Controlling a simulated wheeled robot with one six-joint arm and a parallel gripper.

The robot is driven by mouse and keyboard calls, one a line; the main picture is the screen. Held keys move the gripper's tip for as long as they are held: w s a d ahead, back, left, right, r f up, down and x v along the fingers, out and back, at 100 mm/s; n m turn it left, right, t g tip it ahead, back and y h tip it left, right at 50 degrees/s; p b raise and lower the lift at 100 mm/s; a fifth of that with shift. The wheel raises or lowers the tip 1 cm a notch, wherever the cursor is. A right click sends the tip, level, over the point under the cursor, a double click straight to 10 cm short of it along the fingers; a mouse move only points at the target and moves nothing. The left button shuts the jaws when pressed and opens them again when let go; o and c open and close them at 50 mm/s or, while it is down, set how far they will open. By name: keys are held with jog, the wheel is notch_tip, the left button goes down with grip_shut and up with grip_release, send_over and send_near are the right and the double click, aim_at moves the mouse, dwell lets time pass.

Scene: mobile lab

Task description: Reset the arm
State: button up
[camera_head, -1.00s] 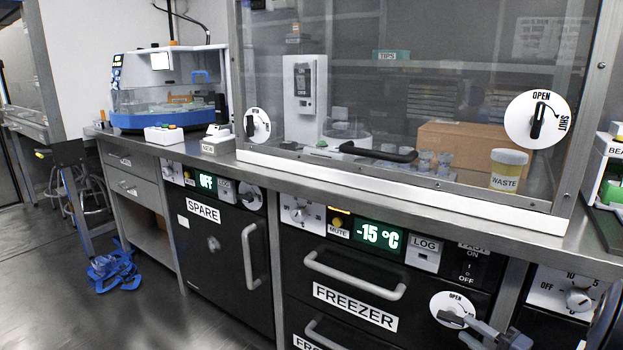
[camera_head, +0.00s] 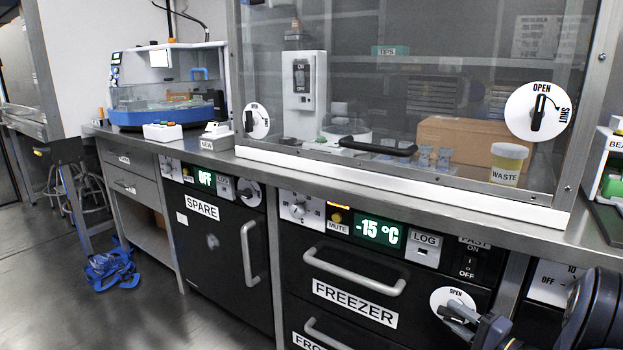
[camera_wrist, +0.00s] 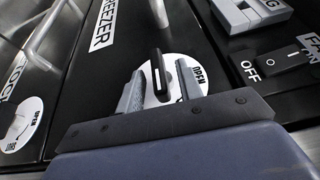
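My gripper (camera_wrist: 160,72) is open in the wrist view. Its two grey fingers stand apart on either side of the dark lever (camera_wrist: 157,72) of the freezer's white dial, with a gap showing on both sides. I cannot tell how deep the fingers reach around the lever. In the head view my gripper (camera_head: 455,318) is at the lower right, in front of the same white dial (camera_head: 446,297), and hides part of it. The black freezer drawer (camera_head: 330,278) beside it looks shut, and its display reads -15 °C. My arm comes in from the lower right corner.
The bench edge (camera_head: 400,205) runs above the freezer. A glass sash with a black handle (camera_head: 378,146) fronts the hood; a waste jar (camera_head: 508,163) stands behind it. A spare cabinet (camera_head: 228,255) is to the left. Blue straps (camera_head: 112,270) lie on the floor, otherwise clear there.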

jog(key=shift+r+n+g+h, duration=0.3)
jog(key=shift+n+g+h, duration=0.1)
jog(key=shift+g+h, duration=0.15)
jog(key=shift+r+n+g+h, duration=0.15)
jog(key=shift+n+g+h, duration=0.25)
jog(key=shift+g+h, duration=0.65)
